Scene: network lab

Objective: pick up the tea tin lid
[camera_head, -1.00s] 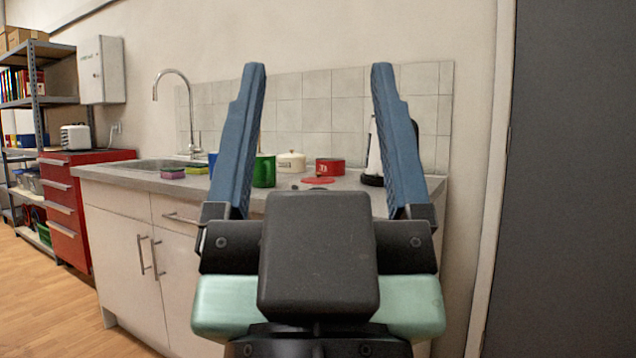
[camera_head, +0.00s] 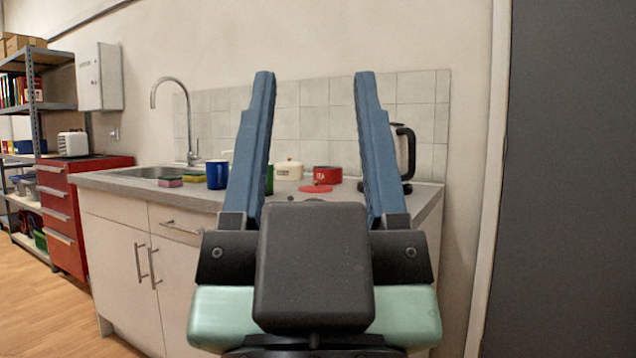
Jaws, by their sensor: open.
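The tea tin lid (camera_head: 316,189) is a flat red disc with a small knob. It lies on the grey counter just in front of the red tea tin (camera_head: 327,175), which has pale lettering. My gripper (camera_head: 314,76) is open and empty, with two blue fingers pointing up in the picture. The lid shows between the fingers, beyond my gripper's dark body, and nothing touches it.
On the counter (camera_head: 130,184) stand a cream pot (camera_head: 288,171), a blue mug (camera_head: 217,174), a green mug (camera_head: 269,180) partly hidden by my left finger, sponges (camera_head: 170,182) and a kettle (camera_head: 403,153) behind my right finger. A tiled wall backs the counter.

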